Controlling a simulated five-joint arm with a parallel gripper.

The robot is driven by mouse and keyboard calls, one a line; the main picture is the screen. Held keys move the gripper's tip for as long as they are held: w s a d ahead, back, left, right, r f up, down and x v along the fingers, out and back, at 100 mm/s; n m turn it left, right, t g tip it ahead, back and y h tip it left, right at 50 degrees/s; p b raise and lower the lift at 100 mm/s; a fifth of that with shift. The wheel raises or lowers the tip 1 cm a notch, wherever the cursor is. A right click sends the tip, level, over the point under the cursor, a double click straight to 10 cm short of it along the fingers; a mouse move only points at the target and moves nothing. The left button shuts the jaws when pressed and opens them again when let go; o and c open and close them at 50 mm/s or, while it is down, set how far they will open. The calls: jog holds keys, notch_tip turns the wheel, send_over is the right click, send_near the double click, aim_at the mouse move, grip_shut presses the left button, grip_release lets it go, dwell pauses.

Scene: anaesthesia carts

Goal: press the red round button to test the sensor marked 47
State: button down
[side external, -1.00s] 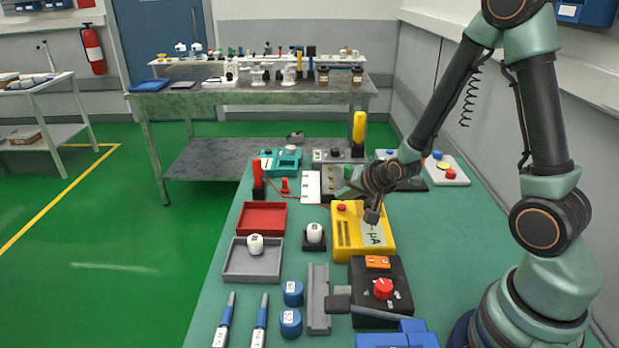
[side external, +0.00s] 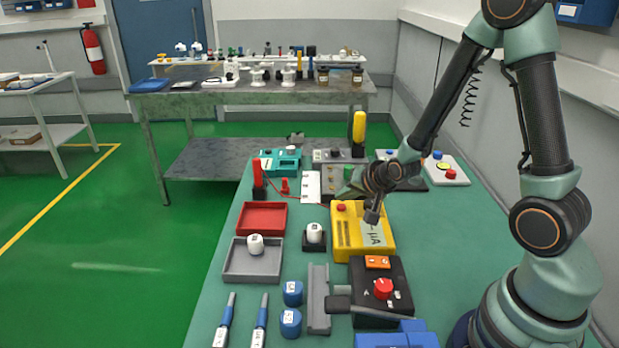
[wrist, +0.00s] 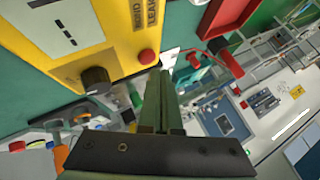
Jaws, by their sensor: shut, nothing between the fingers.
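A red round button (side external: 341,208) sits at the far left corner of the top of a yellow box (side external: 345,240). The same button shows in the wrist view (wrist: 147,57) near the edge of the yellow box (wrist: 90,50). My gripper (side external: 373,216) is shut and empty, above the yellow box to the right of the button. In the wrist view its fingers (wrist: 161,103) point upward in the picture, just below the red button and apart from it. A white sensor (side external: 314,232) stands in a black holder, and another (side external: 255,244) sits in the grey tray. I cannot read 47 on either.
A grey tray (side external: 238,270) and a red tray (side external: 262,217) lie left of the yellow box. A black box (side external: 395,275) with a red knob is in front of it. A tall yellow-handled tool (side external: 358,128) stands behind.

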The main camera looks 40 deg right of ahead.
aim_at(343, 212)
jog(key=shift+f, duration=0.1)
jog(key=shift+f, duration=0.3)
jog(key=shift+f, duration=0.4)
dwell(0.6)
jog(key=shift+r, duration=0.8)
jog(key=shift+r, duration=0.1)
jog(key=shift+r, duration=2.45)
